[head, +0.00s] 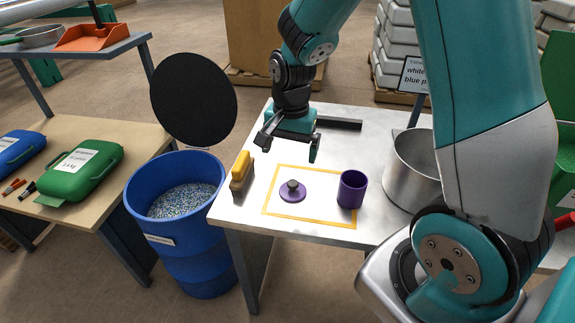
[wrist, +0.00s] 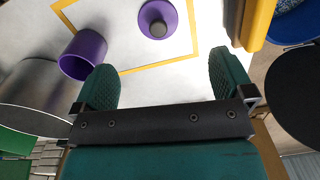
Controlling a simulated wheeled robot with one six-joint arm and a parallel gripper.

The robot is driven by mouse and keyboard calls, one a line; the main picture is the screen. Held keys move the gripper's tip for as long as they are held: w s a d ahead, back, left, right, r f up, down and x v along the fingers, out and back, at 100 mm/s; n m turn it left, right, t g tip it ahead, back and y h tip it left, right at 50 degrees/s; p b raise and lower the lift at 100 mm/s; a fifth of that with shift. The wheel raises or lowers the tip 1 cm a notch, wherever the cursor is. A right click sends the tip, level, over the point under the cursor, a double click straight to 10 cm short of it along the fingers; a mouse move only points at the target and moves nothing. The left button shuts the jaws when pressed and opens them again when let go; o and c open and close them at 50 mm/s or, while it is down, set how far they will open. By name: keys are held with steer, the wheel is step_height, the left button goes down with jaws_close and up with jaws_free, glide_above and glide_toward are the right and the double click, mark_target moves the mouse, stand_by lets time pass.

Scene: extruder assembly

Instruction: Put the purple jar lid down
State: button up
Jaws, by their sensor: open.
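The purple jar lid (head: 293,192) with its dark knob lies flat on the metal table, inside the yellow outlined rectangle. It also shows at the top of the wrist view (wrist: 158,17). The purple jar (head: 352,190) stands to its right, open at the top, near the outline's right side; the wrist view shows it too (wrist: 83,55). My gripper (head: 288,149) is above the table, behind and above the lid. Its fingers (wrist: 165,82) are spread wide with nothing between them. The lid is apart from the fingers.
A yellow-handled brush (head: 241,174) stands at the table's left edge. A metal pot (head: 411,172) stands right of the jar. A blue barrel of pellets (head: 177,225) with a raised black lid (head: 193,99) is left of the table. A dark bar lies behind my gripper.

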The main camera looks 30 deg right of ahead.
steer(key=s+a+r+n+y, duration=0.2)
steer(key=s+a+r+n, duration=0.5)
steer(key=s+n, duration=0.1)
steer(key=s+a+r+n+y, duration=0.2)
steer(key=s+a+r+n, duration=0.4)
steer(key=s, duration=0.5)
steer(key=a+n, duration=0.2)
steer(key=n, duration=0.1)
steer(key=shift+a+r+n, duration=0.15)
steer(key=shift+r+n, duration=0.15)
steer(key=shift+r, duration=0.1)
